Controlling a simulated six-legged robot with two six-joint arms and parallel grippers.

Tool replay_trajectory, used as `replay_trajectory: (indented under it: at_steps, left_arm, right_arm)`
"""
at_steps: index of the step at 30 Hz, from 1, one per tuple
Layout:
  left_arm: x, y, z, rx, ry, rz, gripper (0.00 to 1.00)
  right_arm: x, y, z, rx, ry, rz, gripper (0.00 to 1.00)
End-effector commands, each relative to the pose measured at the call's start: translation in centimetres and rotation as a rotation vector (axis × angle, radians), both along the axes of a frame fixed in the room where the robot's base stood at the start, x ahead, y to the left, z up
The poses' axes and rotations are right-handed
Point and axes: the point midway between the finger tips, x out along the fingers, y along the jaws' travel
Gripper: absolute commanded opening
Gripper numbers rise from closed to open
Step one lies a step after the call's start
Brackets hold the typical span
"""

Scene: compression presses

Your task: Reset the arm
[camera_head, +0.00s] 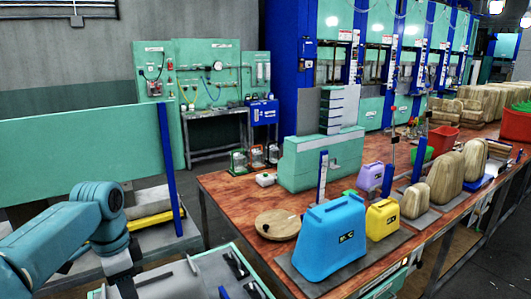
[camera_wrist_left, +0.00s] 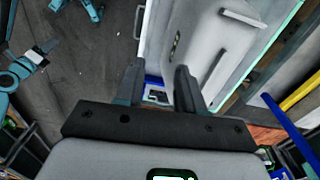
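My left arm (camera_head: 70,235) comes in from the left in the head view, bent at a teal elbow and reaching down to the bottom edge. Its fingertips cannot be made out there. In the left wrist view my left gripper (camera_wrist_left: 158,88) shows two dark fingers held apart with nothing between them. Behind the fingers are a pale grey panel (camera_wrist_left: 205,45) and the dark floor (camera_wrist_left: 85,60), apart from them as far as I can tell. My right gripper cannot be identified in either view.
A wooden-topped bench (camera_head: 225,190) carries a blue container (camera_head: 330,238), a yellow container (camera_head: 382,219), a round wooden disc (camera_head: 278,224) and a green box (camera_head: 318,160). A grey tray (camera_head: 195,285) lies right of my left arm. A blue post (camera_head: 171,170) stands behind the arm.

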Motion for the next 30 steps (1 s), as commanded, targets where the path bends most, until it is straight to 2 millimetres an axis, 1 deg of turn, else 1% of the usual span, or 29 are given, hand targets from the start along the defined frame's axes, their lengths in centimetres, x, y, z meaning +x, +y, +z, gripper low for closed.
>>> replay_trajectory:
  at_steps: [1,5,8,9,11,12,14,15,16,17,18,20,21,24,25,27,30]
  left_arm:
    - [0.3,-0.5,-1.8,-0.009,0.006,0.013,0.38]
    - [1.0,-2.1,-6.4,-0.039,0.006,0.06,0.38]
    - [1.0,-3.7,-11.0,-0.073,0.011,0.112,0.38]
    - [0.8,-4.5,-13.1,-0.088,0.016,0.14,0.38]
    - [0.2,-5.9,-16.8,-0.118,0.027,0.193,0.38]
    - [-0.6,-7.0,-19.7,-0.142,0.036,0.238,0.38]
    - [-2.3,-8.8,-24.2,-0.181,0.053,0.324,0.38]
    - [-3.8,-10.0,-27.0,-0.206,0.067,0.387,0.38]
    - [-5.1,-10.9,-29.0,-0.225,0.077,0.441,0.38]
    - [-6.5,-11.7,-30.9,-0.241,0.09,0.497,0.38]
    - [-8.7,-12.8,-33.3,-0.261,0.107,0.576,0.38]
    - [-12.2,-14.2,-36.2,-0.285,0.132,0.696,0.38]
    - [-14.5,-14.9,-37.7,-0.295,0.148,0.774,0.38]
    - [-19.3,-16.1,-39.8,-0.303,0.176,0.942,0.38]
    - [-20.5,-16.2,-40.2,-0.303,0.183,0.983,0.38]
    - [-22.5,-16.5,-40.6,-0.301,0.189,1.057,0.38]
    - [-24.0,-16.6,-40.8,-0.298,0.192,1.114,0.38]
  right_arm:
    - [0.0,0.0,-0.1,0.0,0.0,0.0,0.43]
    - [0.0,0.0,-0.4,0.0,0.0,0.0,0.43]
    - [0.0,0.0,-0.6,0.0,0.001,0.0,0.43]
    - [0.0,0.0,-0.7,0.0,0.001,0.0,0.43]
    - [0.0,0.0,-0.9,0.0,0.0,0.0,0.43]
    - [0.0,0.0,-1.1,0.0,0.0,0.0,0.43]
    - [0.0,0.0,-1.3,0.0,0.0,0.0,0.43]
    - [0.0,0.0,-1.5,0.0,0.0,0.0,0.43]
    - [0.0,0.0,-1.6,0.0,0.0,0.0,0.43]
    - [0.0,0.0,-1.7,0.0,0.0,0.0,0.43]
    - [0.0,0.0,-1.9,0.0,0.0,0.0,0.43]
    - [0.0,0.0,-2.1,0.0,0.0,0.0,0.43]
    - [0.0,0.0,-2.2,0.0,0.0,0.0,0.43]
    - [0.0,0.0,-2.5,0.0,0.001,0.0,0.43]
    - [0.0,0.0,-2.5,0.0,0.001,0.0,0.43]
    - [0.0,0.0,-2.6,0.0,0.0,0.0,0.43]
    - [0.0,0.0,-2.7,0.0,0.0,0.0,0.43]
